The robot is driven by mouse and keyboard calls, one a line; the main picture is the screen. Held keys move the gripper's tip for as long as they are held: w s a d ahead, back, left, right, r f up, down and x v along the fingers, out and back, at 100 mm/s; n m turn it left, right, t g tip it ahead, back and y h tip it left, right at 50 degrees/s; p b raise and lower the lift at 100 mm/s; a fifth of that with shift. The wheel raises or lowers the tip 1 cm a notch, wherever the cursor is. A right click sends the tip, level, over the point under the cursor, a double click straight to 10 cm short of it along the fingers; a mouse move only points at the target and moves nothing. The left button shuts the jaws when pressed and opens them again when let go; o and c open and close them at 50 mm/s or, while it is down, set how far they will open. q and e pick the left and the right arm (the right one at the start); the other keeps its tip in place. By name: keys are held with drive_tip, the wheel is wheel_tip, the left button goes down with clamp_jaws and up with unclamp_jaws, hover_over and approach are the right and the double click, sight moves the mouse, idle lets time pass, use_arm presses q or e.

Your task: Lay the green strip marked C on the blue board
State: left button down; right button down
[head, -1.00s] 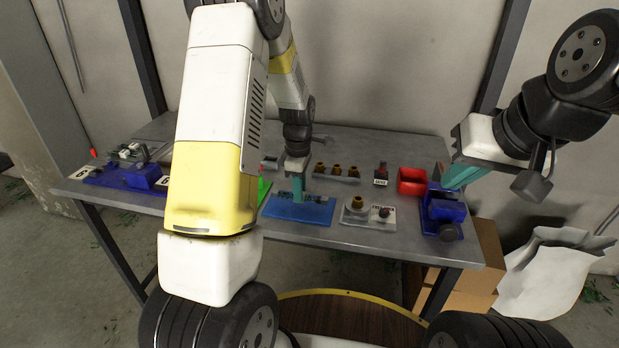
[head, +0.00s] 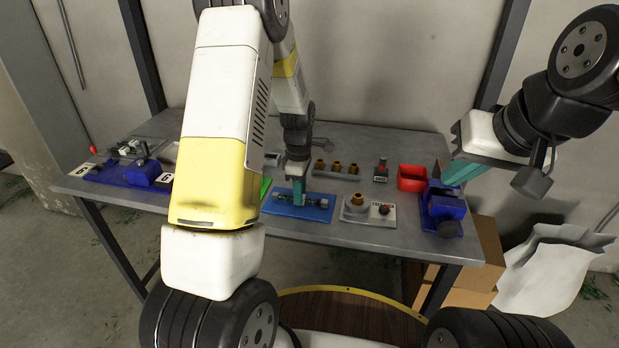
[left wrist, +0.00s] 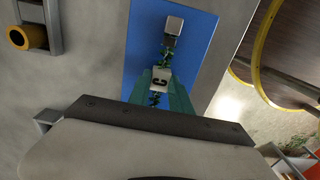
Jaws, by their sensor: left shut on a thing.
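The blue board (head: 284,211) lies on the table in the middle of the head view. It also shows in the left wrist view (left wrist: 203,50). My left gripper (head: 299,200) points down over the board, its teal fingers shut on the green strip. In the left wrist view the strip (left wrist: 157,98) shows a pale block marked C (left wrist: 160,79) between the fingers and a grey end block (left wrist: 173,27) beyond them. The strip lies along the board, at or just above its surface; contact cannot be told. My right gripper (head: 466,173) hangs at the right, its opening unclear.
A blue vise (head: 443,207) and red bin (head: 411,179) stand at the right. A grey plate with a brass ring and knob (head: 369,211) sits right of the board. A rack with several brass pieces (head: 337,170) is behind. My left arm hides part of the table.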

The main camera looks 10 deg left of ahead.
use_arm(q)
drive_tip(key=c, duration=1.1)
unclamp_jaws()
drive_tip(key=shift+r, duration=3.9)
drive_tip(key=s+r+m+t+h, duration=0.15)
drive_tip(key=s+r+m, duration=0.35)
drive_tip(key=r, duration=0.5)
drive_tip(key=s+r+m+t, duration=0.1)
drive_tip(key=s+r+m, duration=0.2)
drive_tip(key=s, duration=0.3)
drive_tip(key=s+d+r+m+t, duration=0.1)
drive_tip(key=s+r+m+t, duration=0.1)
drive_tip(key=s+m, duration=0.3)
drive_tip(key=s+d+r+m+t, duration=0.1)
drive_tip(key=s+r+m, duration=0.4)
drive_tip(key=s, duration=0.3)
drive_tip(key=shift+s+t+h, duration=0.15)
drive_tip(key=shift+t+h, duration=0.2)
